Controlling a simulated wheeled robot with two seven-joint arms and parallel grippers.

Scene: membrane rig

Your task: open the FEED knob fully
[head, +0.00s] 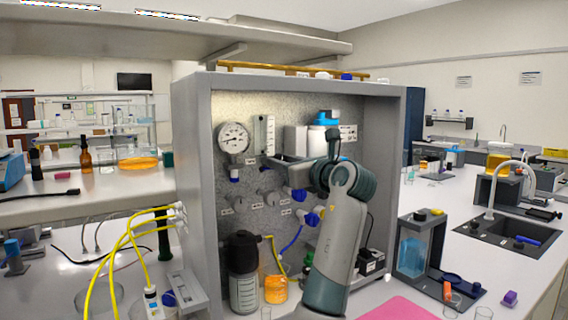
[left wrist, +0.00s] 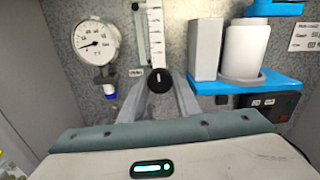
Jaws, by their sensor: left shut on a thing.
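A round black knob (left wrist: 161,84) with a small pale mark sits at the foot of the clear scaled flow tube (left wrist: 155,35) in the left wrist view. A small label (left wrist: 136,72) is beside it, too small to read surely; I take this as the FEED knob. My left gripper (head: 270,161) reaches in to the panel just below the flow tube (head: 263,135) in the head view. Its two grey fingers come up on either side of the knob and are shut on it. My right gripper is in neither view.
A round dial gauge (head: 234,138) is left of the tube. Grey knobs (head: 240,204) and blue valve handles (head: 312,219) are lower on the panel. A white bottle in a blue holder (left wrist: 247,48) stands close right. The cabinet's side walls (head: 196,190) bound the space.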

